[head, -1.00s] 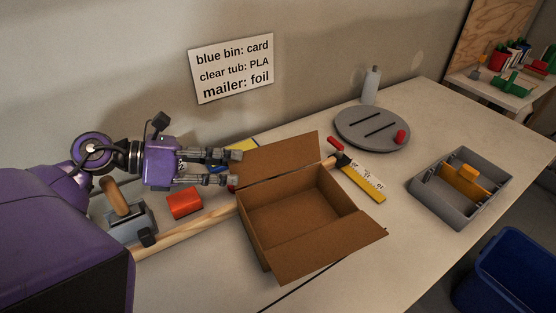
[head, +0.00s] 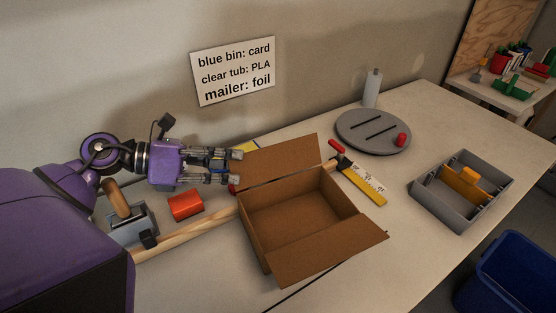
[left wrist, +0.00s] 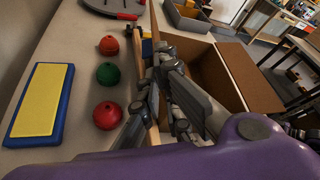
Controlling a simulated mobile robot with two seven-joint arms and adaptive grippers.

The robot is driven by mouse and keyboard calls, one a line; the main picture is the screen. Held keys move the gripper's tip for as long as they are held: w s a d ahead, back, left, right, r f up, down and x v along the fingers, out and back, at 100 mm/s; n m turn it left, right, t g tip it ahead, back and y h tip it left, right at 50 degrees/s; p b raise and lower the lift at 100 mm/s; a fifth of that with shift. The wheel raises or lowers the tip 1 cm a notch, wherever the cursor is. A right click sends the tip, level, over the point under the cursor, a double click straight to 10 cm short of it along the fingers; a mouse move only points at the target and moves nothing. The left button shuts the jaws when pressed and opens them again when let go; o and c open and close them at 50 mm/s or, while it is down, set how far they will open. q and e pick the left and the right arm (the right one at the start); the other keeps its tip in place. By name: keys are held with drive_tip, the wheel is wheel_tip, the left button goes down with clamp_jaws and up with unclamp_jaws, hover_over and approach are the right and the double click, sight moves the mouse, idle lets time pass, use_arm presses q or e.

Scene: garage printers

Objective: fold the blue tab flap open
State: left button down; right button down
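An open brown cardboard box (head: 300,222) stands on the bench. Its far flap (head: 280,160) stands tilted up and its near flap (head: 330,260) is folded outward. I see no blue tab on either flap; it may be hidden. My left gripper (head: 238,167) is at the left end of the far flap, its fingers apart. In the left wrist view the fingers (left wrist: 168,105) are on either side of a thin brown edge (left wrist: 150,50), seemingly that flap; I cannot tell if they touch it. My right gripper is not in view.
A blue pad with a yellow top (left wrist: 40,102) and red and green balls (left wrist: 107,73) lie beside the gripper. A red block (head: 186,205), a grey disc (head: 365,140), a yellow ruler (head: 362,186) and a grey tray (head: 440,215) are around the box.

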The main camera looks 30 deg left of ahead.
use_arm(q)
drive_tip(key=shift+w+a+f, duration=0.1)
drive_tip(key=shift+w+a+f+n+h, duration=0.25)
drive_tip(key=shift+n+h, duration=0.15)
drive_tip(key=shift+n, duration=0.3)
drive_tip(key=c, duration=2.3)
unclamp_jaws()
drive_tip(key=shift+o, duration=0.2)
drive_tip(key=shift+s, duration=0.1)
drive_tip(key=shift+s+a+p, duration=0.2)
drive_tip(key=shift+s+a, duration=0.4)
drive_tip(key=shift+s, duration=0.25)
drive_tip(key=shift+s+a+p, duration=0.2)
drive_tip(key=shift+s+a, duration=0.35)
drive_tip(key=shift+s, duration=0.25)
drive_tip(key=o, duration=0.6)
drive_tip(key=shift+r, duration=0.1)
